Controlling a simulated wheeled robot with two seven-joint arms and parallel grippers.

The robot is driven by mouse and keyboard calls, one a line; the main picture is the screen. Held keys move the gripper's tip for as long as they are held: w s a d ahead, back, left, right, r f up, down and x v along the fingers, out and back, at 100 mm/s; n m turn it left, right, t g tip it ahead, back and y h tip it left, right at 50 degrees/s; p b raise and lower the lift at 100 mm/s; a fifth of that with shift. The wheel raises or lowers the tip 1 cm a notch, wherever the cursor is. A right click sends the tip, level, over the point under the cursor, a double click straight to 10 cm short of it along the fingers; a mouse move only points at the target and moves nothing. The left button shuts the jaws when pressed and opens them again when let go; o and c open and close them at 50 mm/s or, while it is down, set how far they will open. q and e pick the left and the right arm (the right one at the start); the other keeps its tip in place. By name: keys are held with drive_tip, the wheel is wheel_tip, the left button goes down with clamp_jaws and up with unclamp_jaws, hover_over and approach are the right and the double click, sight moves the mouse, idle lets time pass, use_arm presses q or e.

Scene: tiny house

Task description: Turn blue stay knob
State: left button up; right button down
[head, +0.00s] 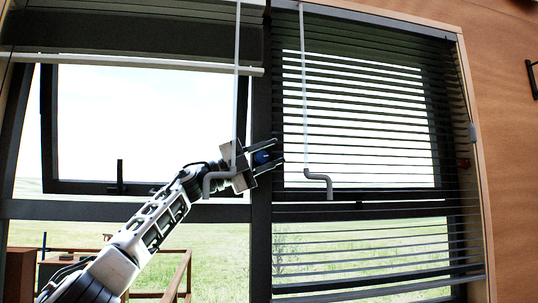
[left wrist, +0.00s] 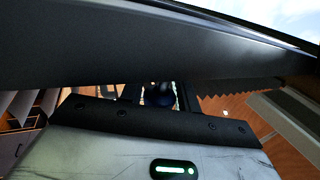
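A small blue knob (head: 262,157) sits at the dark upright post between the two windows, near the middle of the head view. My left gripper (head: 272,156) reaches it from the lower left, with one finger above the knob and one below. The fingers are apart and the knob lies between them; narrow gaps seem to show on both sides. In the left wrist view the knob (left wrist: 158,95) is a dark blue round shape between the two fingers, partly hidden by the gripper body. My right gripper is in neither view.
A grey crank handle on a rod (head: 219,176) hangs in front of my left gripper's body. A second crank handle (head: 319,178) hangs to the right, before the slatted blind (head: 365,120). The left window sash (head: 150,187) is tilted. A wooden wall (head: 510,150) stands at the right.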

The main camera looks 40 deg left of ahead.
use_arm(q)
drive_tip(key=c, duration=0.4)
drive_tip(key=shift+f+g+y, duration=0.2)
drive_tip(key=shift+g+y, duration=0.5)
drive_tip(key=shift+g, duration=0.3)
drive_tip(key=o, duration=0.9)
drive_tip(key=shift+o, duration=0.2)
drive_tip(key=b+v, duration=0.2)
drive_tip(key=v, duration=1.4)
drive_tip(key=shift+d, duration=0.15)
